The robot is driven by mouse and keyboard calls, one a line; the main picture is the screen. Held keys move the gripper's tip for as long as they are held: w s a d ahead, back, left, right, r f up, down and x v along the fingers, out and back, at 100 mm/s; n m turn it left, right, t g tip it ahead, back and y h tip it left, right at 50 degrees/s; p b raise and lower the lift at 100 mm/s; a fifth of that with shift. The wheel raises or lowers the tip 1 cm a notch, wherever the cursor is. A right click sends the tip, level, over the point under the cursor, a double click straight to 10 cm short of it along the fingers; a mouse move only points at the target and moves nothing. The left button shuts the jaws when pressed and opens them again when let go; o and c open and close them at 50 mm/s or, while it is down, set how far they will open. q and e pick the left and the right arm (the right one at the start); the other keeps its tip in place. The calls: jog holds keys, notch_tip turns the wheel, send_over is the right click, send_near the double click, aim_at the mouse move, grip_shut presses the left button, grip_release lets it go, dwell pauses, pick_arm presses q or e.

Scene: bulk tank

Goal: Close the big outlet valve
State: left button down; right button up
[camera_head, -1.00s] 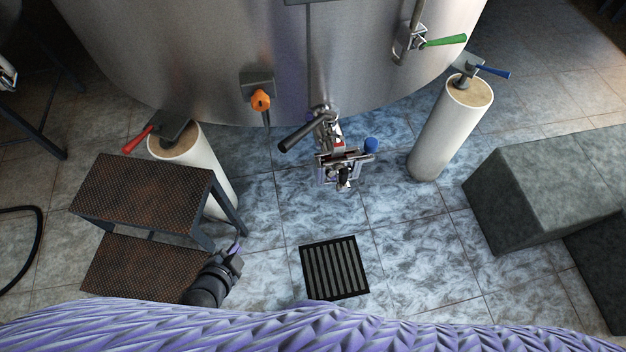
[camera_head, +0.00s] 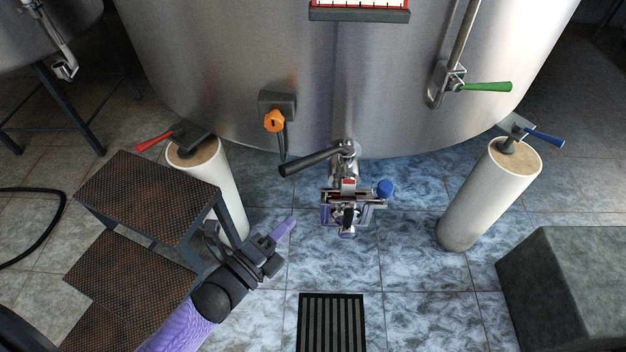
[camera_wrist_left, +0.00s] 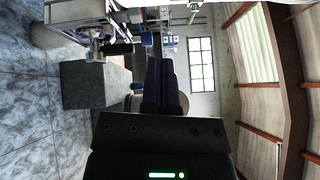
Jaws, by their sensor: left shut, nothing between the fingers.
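The big outlet valve (camera_head: 347,150) sits at the bottom front of the steel tank. Its long black lever handle (camera_head: 310,162) points to the left, slightly downward, crosswise to the outlet. Below the valve hang metal outlet fittings with a blue knob (camera_head: 386,188) at the right. My left gripper (camera_head: 286,228) is shut and empty, to the left of the fittings and below the lever in the picture, apart from both. In the left wrist view its dark fingers (camera_wrist_left: 165,85) are together, with the fittings and a blue knob (camera_wrist_left: 147,39) beyond. My right gripper does not show.
Rusty steps (camera_head: 145,200) stand left, close to my left arm. White pillars stand left (camera_head: 222,185) and right (camera_head: 487,195). An orange knob (camera_head: 273,121) and a green lever (camera_head: 487,87) are on the tank. A floor drain (camera_head: 332,325) lies in front; a grey block (camera_head: 570,280) stands right.

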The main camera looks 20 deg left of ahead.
aim_at(312, 160)
pick_arm(q)
jog(key=w+r+b, duration=0.1)
jog(key=w+b, duration=0.1)
jog(key=w, duration=0.8)
jog(key=shift+b, duration=0.4)
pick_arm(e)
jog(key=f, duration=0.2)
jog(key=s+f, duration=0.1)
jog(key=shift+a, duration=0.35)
pick_arm(q)
jog(key=shift+a+r, duration=0.1)
jog(key=shift+a, duration=0.05)
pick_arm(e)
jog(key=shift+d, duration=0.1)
